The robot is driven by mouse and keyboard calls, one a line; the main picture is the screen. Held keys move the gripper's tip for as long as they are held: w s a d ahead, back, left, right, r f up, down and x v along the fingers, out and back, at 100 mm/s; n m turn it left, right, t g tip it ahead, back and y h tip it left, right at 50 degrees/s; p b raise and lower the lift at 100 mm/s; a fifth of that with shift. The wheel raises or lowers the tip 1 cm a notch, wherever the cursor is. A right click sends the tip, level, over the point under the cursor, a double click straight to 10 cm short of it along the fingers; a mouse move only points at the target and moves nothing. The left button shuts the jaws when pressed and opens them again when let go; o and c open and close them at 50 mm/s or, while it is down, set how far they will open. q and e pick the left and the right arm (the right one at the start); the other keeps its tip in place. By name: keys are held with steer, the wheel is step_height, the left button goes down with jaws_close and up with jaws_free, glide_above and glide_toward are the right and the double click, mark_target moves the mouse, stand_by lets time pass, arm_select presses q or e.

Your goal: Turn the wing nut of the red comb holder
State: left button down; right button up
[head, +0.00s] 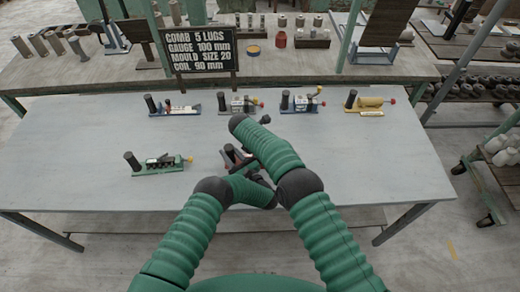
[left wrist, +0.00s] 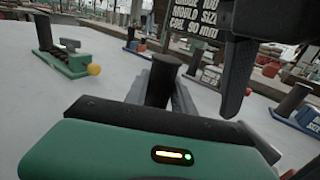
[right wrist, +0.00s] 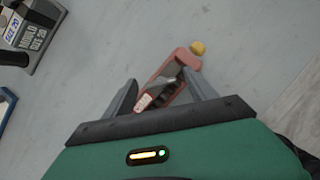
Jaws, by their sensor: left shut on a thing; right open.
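The red comb holder (head: 236,156) lies on the grey table, mostly hidden by my arms in the head view. The right wrist view shows its red base (right wrist: 183,58), a grey part, a white label and a round yellow knob (right wrist: 198,47) at the far end. I cannot tell the shape of a wing nut. My left gripper (left wrist: 160,98) is shut on a black upright post (left wrist: 162,78), apparently the holder's. My right gripper (right wrist: 163,88) is open above the holder, its fingers spread either side in the picture; the yellow knob lies beyond the fingertips.
A green holder (head: 160,167) stands to the left. Several other holders, including a blue one (head: 300,103) and a yellow one (head: 368,103), line the back. A black sign (head: 200,50) stands behind them. The right part of the table is clear.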

steer(key=v, duration=1.1)
steer(key=shift+r, duration=0.4)
steer(key=shift+a, duration=0.1)
steer(key=shift+c, duration=0.4)
